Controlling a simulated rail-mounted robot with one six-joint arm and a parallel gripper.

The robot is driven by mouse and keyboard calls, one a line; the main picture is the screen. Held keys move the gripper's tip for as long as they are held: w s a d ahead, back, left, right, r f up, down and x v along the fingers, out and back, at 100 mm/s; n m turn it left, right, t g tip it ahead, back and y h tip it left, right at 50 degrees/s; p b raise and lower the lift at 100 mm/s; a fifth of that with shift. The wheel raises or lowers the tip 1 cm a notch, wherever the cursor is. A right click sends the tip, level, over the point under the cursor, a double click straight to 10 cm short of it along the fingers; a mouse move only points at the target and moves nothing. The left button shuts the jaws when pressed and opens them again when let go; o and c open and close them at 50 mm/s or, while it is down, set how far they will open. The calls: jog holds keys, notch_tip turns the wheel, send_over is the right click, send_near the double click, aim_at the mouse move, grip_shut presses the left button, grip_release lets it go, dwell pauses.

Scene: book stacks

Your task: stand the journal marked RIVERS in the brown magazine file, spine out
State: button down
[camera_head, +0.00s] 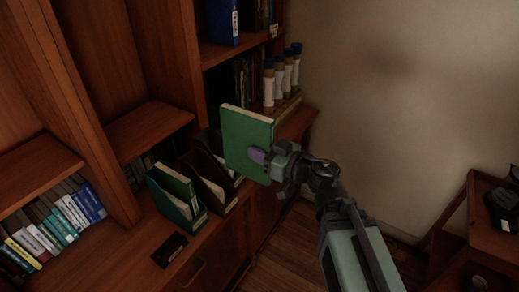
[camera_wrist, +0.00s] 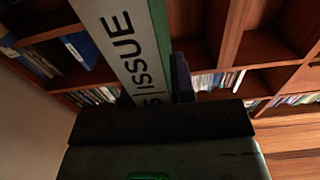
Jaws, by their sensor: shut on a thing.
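A green journal (camera_head: 246,140) stands upright in my gripper (camera_head: 262,158), above and to the right of the magazine files. In the wrist view its pale spine (camera_wrist: 122,40) faces the camera and reads "S | ISSUE"; the rest of the wording is hidden by the gripper body. My gripper is shut on the journal, and one dark finger also shows in the wrist view (camera_wrist: 182,78). The dark brown magazine file (camera_head: 227,206) stands on the counter with pale papers in it. The journal is apart from it.
A teal magazine file (camera_head: 165,203) holding a green volume stands left of the brown one. A darker file partly shows behind the journal. Capped tubes (camera_head: 279,82) stand at the back. A small black object (camera_head: 169,249) lies near the counter edge. Books (camera_head: 62,217) fill the left shelf.

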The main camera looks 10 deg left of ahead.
aim_at(259, 180)
notch_tip(259, 180, down, 11)
jog(key=b, duration=1)
jog(key=shift+w+a+f+b, duration=0.1)
jog(key=shift+w+f+b, duration=0.1)
jog(key=shift+b, duration=0.3)
jog(key=f+b+x, duration=0.1)
jog(key=x, duration=0.4)
jog(key=f+b+x, duration=0.1)
jog(key=x, duration=0.4)
jog(key=f+b+x, duration=0.1)
jog(key=x, duration=0.4)
jog(key=shift+w+a+f+b, duration=0.1)
jog(key=shift+a+f+b, duration=0.25)
jog(key=shift+f+b, duration=0.9)
